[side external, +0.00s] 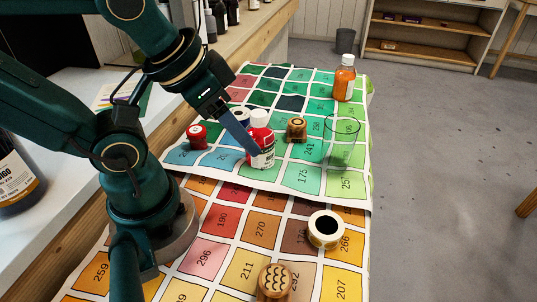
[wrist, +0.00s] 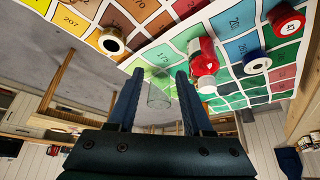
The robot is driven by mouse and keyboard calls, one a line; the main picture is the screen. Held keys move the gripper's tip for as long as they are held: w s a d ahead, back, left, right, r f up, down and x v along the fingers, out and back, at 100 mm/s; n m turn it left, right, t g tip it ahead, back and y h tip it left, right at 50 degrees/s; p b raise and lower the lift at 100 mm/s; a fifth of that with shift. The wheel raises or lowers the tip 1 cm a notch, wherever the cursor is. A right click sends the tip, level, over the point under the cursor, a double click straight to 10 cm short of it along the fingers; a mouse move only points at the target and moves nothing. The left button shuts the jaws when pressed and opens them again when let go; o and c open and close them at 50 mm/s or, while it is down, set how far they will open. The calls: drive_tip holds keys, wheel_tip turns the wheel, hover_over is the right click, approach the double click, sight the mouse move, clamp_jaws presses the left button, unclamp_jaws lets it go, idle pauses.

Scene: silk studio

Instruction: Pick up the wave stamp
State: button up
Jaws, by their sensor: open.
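The wave stamp (side external: 276,282) is a round wooden stamp with dark wavy lines on its top. It stands on the orange and yellow part of the colour chart, at the bottom of the side view near the front edge of the picture. I cannot make it out in the wrist view. My gripper (side external: 252,150) is well behind and above it, by the red and white bottle (side external: 261,140); whether they touch is unclear. In the wrist view my gripper (wrist: 160,74) shows two spread fingers with nothing held between them.
A cream tape roll (side external: 326,230) stands right of the stamp. Farther back are another wooden stamp (side external: 296,129), a clear glass (side external: 341,146), an orange bottle (side external: 344,78) and a red spool (side external: 197,136). The chart between stamp and tape roll is clear.

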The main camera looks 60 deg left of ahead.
drive_tip(key=o, duration=0.6)
drive_tip(key=shift+c, duration=0.2)
drive_tip(key=n+g+h, duration=0.3)
drive_tip(key=g+h, duration=0.1)
drive_tip(key=g, duration=0.5)
approach(277, 270)
drive_tip(key=s+a+f, duration=0.2)
drive_tip(key=a, duration=0.2)
drive_tip(key=d+f+n+g+h, duration=0.2)
drive_tip(key=d+n+h, duration=0.1)
drive_tip(key=d+f+n+g+h, duration=0.2)
drive_tip(key=d+f+n, duration=0.1)
drive_tip(key=shift+s+d+f+g+h, duration=0.1)
drive_tip(key=shift+s+f+g+h, duration=0.2)
drive_tip(key=shift+f+h, duration=0.1)
drive_tip(key=shift+d+f+n+h, duration=0.25)
drive_tip(key=shift+f+n+h, duration=0.2)
drive_tip(key=shift+n, duration=0.25)
drive_tip(key=shift+s+d+f, duration=0.15)
drive_tip(key=shift+d, duration=0.2)
drive_tip(key=shift+x, duration=2.25)
